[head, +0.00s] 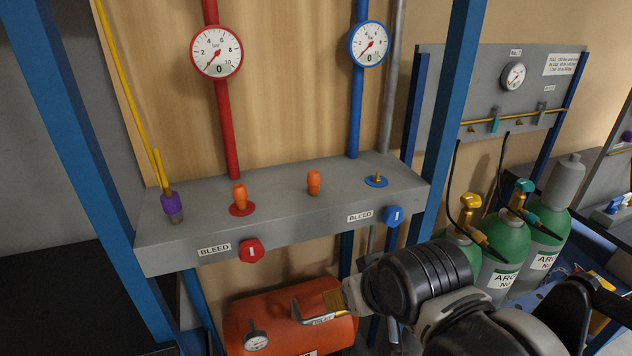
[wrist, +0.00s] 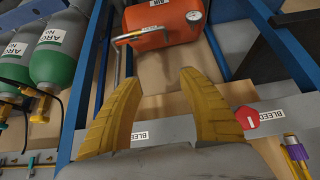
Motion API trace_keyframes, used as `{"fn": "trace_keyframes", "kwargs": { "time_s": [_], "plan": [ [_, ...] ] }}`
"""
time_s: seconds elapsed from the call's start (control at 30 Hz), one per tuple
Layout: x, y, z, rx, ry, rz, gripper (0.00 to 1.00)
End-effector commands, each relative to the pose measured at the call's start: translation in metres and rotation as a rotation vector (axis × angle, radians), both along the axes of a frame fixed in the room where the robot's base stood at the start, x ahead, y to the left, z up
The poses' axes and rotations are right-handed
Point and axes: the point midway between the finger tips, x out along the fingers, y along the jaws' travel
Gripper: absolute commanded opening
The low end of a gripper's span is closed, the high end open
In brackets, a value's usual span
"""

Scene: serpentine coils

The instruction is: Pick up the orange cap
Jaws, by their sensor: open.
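One orange cap (head: 239,196) stands upright on a red disc on the grey ledge (head: 290,222). A second orange cap (head: 313,183) stands to its right on the ledge, with no coloured disc visible under it. Which one the task means, I cannot tell. My gripper (head: 336,301) is below the ledge's front, in front of the orange tank, lower right of both caps. In the wrist view, its yellow fingers (wrist: 160,82) are spread apart with nothing between them. Neither cap shows in the wrist view.
A red knob (head: 251,250) and a blue knob (head: 393,216) stick out of the ledge's front. A purple-collared part (head: 171,204) stands at the ledge's left end. The orange tank (head: 285,312) lies below. Blue posts flank the ledge; green cylinders (head: 503,267) stand right.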

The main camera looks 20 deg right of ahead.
Motion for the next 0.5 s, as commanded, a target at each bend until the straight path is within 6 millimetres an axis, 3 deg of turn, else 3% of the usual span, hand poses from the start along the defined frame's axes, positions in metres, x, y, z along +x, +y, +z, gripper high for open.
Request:
{"fn": "trace_keyframes", "kwargs": {
  "time_s": [0.37,0.5],
  "plan": [
    [0.001,0.000,0.002,0.000,0.001,0.000,0.52],
    [0.012,0.000,0.031,0.000,0.016,0.000,0.52]
  ]
}}
